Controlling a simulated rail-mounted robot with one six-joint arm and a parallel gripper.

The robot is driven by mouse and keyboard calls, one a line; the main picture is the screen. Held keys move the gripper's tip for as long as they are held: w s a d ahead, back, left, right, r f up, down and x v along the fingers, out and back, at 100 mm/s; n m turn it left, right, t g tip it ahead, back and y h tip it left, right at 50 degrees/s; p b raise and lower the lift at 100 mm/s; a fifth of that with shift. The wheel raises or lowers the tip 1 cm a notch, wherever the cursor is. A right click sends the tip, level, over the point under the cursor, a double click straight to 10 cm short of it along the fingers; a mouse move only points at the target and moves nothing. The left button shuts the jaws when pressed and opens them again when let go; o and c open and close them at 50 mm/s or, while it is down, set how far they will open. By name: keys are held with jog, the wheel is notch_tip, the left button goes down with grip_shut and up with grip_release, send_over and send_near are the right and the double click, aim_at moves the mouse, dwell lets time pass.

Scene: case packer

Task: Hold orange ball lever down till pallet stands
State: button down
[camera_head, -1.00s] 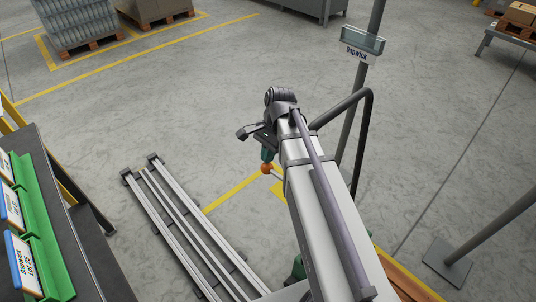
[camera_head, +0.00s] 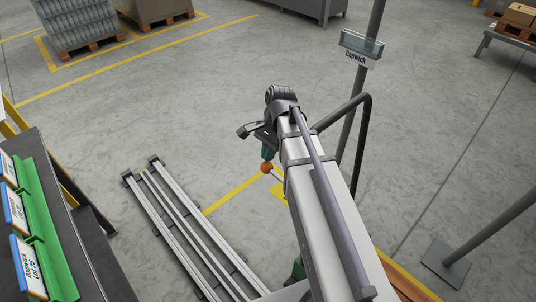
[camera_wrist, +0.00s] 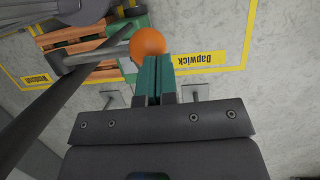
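The orange ball (camera_head: 266,168) is the knob of a lever, low beside my arm in the head view. In the wrist view the ball (camera_wrist: 148,42) sits at the end of a grey lever rod (camera_wrist: 95,54). My gripper (camera_wrist: 154,62) has its two teal fingers together, with their tips at the ball; they look pressed against it rather than around it. The fingers also show just above the ball in the head view (camera_head: 266,150). A wooden pallet (camera_wrist: 85,32) lies beyond the lever, partly hidden; its planks show at lower right in the head view (camera_head: 405,280). Whether it touches the floor cannot be told.
Two-rail metal track (camera_head: 185,230) lies on the floor left of my arm.

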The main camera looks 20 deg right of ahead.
jog(key=w+a+p+v, duration=0.1)
jog(key=w+p+v, duration=0.1)
jog(key=p+v, duration=0.7)
jog(key=v, duration=0.2)
jog(key=shift+w+d+r+p, duration=0.2)
jog(key=shift+w+r+p, duration=0.1)
jog(key=shift+p, duration=0.1)
